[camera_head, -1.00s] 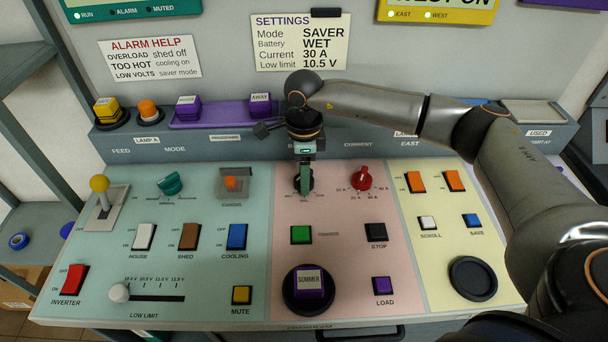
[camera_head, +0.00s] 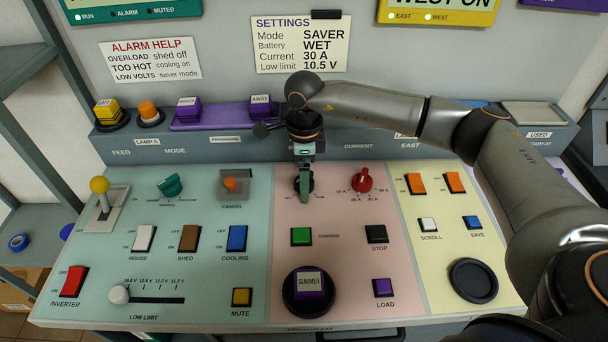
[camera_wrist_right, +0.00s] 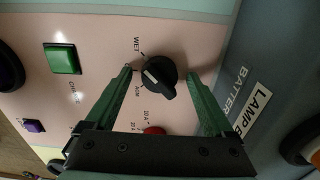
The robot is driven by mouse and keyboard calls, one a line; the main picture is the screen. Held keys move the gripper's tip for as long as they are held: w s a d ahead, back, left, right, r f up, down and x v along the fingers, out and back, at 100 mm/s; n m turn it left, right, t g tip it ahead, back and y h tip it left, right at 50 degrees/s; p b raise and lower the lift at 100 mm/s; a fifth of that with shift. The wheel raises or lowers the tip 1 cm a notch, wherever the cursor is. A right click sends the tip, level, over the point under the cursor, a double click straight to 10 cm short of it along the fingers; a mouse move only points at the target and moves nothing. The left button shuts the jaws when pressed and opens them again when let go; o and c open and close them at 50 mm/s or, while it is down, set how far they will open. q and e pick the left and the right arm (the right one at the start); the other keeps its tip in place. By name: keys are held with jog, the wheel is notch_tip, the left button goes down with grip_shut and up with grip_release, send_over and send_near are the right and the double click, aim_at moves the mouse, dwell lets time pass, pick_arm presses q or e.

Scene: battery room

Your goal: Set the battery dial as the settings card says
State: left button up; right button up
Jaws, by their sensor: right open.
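The battery dial (camera_wrist_right: 158,77) is a black knob with a white mark on the pink panel. In the right wrist view the white mark faces left, between the printed WET and AGM labels; its exact setting is hard to tell. My right gripper (camera_wrist_right: 160,72) is open, with one green finger on each side of the knob, seemingly not clamped on it. In the head view this gripper (camera_head: 304,188) points down over the dial and mostly hides it. The settings card (camera_head: 301,43) on the back wall reads Mode SAVER, Battery WET, Current 30 A, Low limit 10.5 V. My left gripper is not in view.
The red current dial (camera_head: 362,180) stands close to the right of the gripper. A green button (camera_head: 301,236) and a black stop button (camera_head: 376,233) sit nearer the front. The raised ledge (camera_head: 225,143) runs behind the panel.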

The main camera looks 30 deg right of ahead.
notch_tip(320, 180, up, 13)
jog(key=b, duration=0.1)
jog(key=shift+f, duration=0.2)
dwell(0.7)
